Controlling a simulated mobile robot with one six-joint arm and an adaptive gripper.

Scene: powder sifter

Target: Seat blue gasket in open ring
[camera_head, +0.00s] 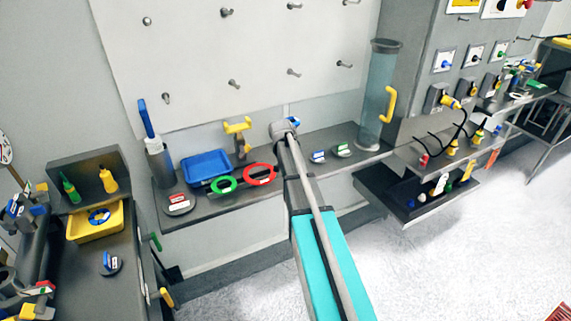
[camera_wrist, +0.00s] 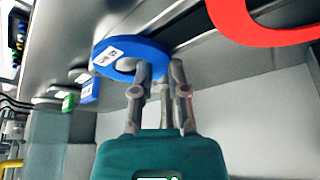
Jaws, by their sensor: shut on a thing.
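In the wrist view a blue disc-shaped gasket (camera_wrist: 143,50) with a white label and a grey middle part lies at my gripper's fingertips (camera_wrist: 158,76). My gripper is shut on it. In the head view my gripper (camera_head: 284,130) is mostly hidden by my arm, and a bit of the blue gasket (camera_head: 294,121) shows beyond it. A red ring (camera_head: 261,174) and a green ring (camera_head: 223,184) stand at the shelf's front, left of my arm. Part of the red ring shows in the wrist view (camera_wrist: 235,32). I cannot tell which ring is the open one.
The grey shelf (camera_head: 186,226) carries a blue tray (camera_head: 207,166), a yellow holder (camera_head: 238,127) and small labelled pucks (camera_head: 341,150). A tall clear cylinder (camera_head: 376,90) stands at the right. A yellow tray (camera_head: 95,228) with a blue ring sits on the left bench.

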